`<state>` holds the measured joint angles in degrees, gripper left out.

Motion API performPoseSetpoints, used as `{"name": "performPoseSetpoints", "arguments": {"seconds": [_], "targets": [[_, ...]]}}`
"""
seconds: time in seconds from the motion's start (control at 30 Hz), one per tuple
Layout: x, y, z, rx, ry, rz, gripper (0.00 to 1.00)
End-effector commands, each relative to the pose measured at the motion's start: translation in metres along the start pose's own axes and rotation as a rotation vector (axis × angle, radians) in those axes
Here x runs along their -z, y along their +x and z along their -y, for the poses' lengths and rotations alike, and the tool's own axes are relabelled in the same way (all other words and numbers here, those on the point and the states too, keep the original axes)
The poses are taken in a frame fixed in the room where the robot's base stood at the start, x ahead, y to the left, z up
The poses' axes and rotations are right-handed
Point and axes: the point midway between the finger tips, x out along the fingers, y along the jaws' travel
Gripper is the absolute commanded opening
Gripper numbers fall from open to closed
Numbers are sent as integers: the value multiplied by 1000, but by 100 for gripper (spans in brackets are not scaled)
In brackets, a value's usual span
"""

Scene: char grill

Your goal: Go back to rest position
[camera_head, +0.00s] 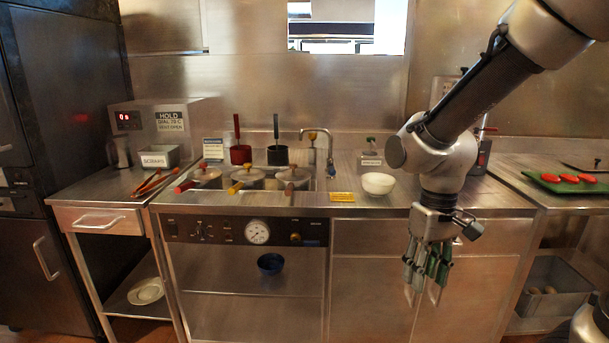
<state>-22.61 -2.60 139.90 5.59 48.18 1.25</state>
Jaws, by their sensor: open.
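My gripper (425,281) hangs at the end of my arm on the right side of the head view, fingers pointing down. It is open, and I see nothing held between its fingers. It is in front of the steel counter's lower front panel, apart from the items on the counter top. My arm comes down from the upper right corner and covers part of the back wall and counter.
The steel counter (400,203) carries several lidded pots (248,178) and a white bowl (378,183). Red tongs (157,181) lie left. A green board (570,184) with red pieces is right. The panels around my gripper look clear.

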Motion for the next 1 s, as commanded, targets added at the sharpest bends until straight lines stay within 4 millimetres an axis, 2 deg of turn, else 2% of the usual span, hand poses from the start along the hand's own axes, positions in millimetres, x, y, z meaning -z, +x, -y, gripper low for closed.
{"name": "performPoseSetpoints", "arguments": {"seconds": [0.03, 0.2, 0.3, 0.5, 0.63, 1.0], "targets": [[-18, -19, -14, -8, 9, -26, 41], [-72, -67, -53, -49, 83, -149, 41], [-92, -89, -68, -70, 145, -269, 41], [-118, -123, -84, -95, 250, -449, 41], [-125, -129, -90, -104, 291, -485, 41], [-125, -129, -91, -103, 296, -481, 41]]}}
